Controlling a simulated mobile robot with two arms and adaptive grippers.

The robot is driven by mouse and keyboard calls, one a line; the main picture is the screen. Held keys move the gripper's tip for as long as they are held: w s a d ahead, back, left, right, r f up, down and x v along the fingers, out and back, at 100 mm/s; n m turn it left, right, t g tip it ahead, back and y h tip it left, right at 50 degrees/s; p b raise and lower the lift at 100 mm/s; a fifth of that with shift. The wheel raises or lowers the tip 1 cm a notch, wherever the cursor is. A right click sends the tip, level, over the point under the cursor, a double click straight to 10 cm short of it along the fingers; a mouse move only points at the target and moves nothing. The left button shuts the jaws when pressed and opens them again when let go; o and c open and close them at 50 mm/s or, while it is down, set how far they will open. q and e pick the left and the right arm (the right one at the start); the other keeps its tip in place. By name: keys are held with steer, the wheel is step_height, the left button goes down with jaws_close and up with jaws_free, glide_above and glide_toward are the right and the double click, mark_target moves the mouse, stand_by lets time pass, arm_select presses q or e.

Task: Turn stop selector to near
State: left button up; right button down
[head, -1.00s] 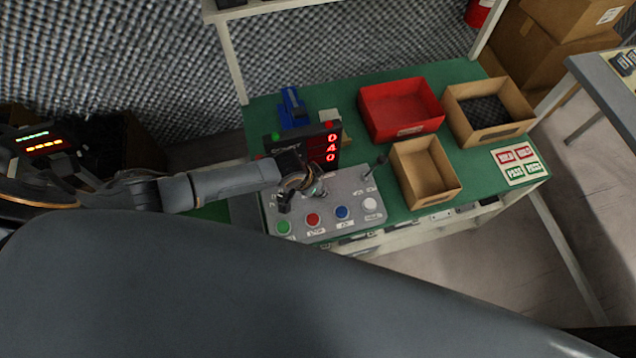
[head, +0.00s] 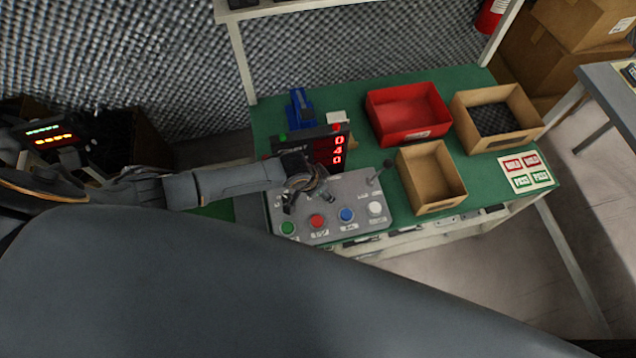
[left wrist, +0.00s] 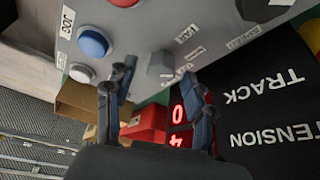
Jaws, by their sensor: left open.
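The grey control panel (head: 352,190) sits on the green bench with a row of green, red, blue and white buttons. My left gripper (head: 308,200) is open above the panel's middle and hides part of it. In the left wrist view, a small grey block-shaped knob (left wrist: 160,66) stands on the panel near a label that seems to read FAR; it is likely the stop selector. The open fingers (left wrist: 158,100) of my left gripper are on either side of the knob in the picture, apart from it. Which way the knob points is unclear. My right gripper is not in view.
A black display (head: 335,152) with red digits stands behind the panel. A small lever (head: 378,172) rises at the panel's back right. A cardboard box (head: 432,178), a red bin (head: 408,115) and another box (head: 497,118) stand to the right. A blue button (left wrist: 93,43) shows in the wrist view.

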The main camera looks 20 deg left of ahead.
arm_select(q)
steer(key=v, duration=1.1)
steer(key=shift+r, duration=0.25)
